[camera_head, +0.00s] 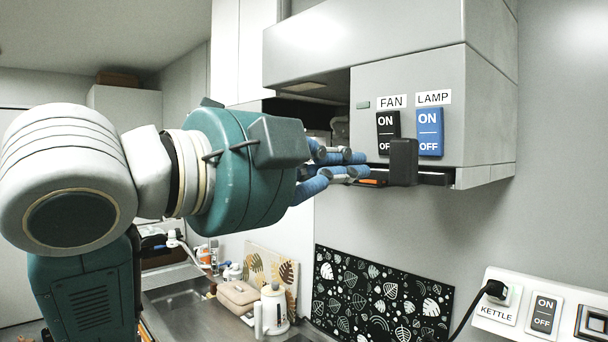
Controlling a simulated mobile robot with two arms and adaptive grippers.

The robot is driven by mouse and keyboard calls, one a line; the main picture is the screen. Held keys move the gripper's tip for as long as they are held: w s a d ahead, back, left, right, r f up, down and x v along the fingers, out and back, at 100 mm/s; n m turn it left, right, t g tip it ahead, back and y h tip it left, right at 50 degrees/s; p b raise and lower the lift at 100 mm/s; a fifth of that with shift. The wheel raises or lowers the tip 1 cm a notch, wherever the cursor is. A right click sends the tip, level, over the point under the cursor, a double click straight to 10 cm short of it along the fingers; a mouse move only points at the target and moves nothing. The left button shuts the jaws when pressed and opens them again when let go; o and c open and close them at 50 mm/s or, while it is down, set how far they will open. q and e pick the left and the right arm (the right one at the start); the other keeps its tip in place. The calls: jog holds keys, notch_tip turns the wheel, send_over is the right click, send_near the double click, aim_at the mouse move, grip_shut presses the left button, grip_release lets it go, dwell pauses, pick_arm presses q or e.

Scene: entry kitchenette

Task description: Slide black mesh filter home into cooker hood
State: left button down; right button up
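The cooker hood (480,110) is a grey box on the wall at upper right, with a black FAN switch (388,124) and a blue LAMP switch (429,127) on its front. A black upright block (404,162), which looks like the filter's tab, stands at the hood's lower edge and covers the bottom of the FAN switch. A dark strip (435,178), apparently the filter's edge, runs right from it. Mesh is not visible. My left gripper (362,164) has its blue fingers just left of the block, pointing at it. Contact and finger opening are unclear. My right gripper is not in view.
Below are a sink (180,297), a white kettle (273,308) and a patterned board (375,295) against the wall. A socket panel (545,300) with a black plug and cord is at lower right. An orange piece (372,182) shows under the fingers.

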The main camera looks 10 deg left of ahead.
aim_at(398, 163)
pick_arm(q)
jog(key=w+d, duration=0.1)
jog(key=d, duration=0.1)
jog(key=w+d, duration=0.2)
jog(key=shift+w+d+r, duration=0.1)
jog(key=shift+w+d, duration=0.05)
jog(key=shift+w, duration=0.5)
jog(key=shift+d, duration=0.25)
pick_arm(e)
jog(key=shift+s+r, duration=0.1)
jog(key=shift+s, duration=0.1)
pick_arm(q)
jog(key=shift+w+p, duration=0.15)
jog(key=shift+p, duration=0.15)
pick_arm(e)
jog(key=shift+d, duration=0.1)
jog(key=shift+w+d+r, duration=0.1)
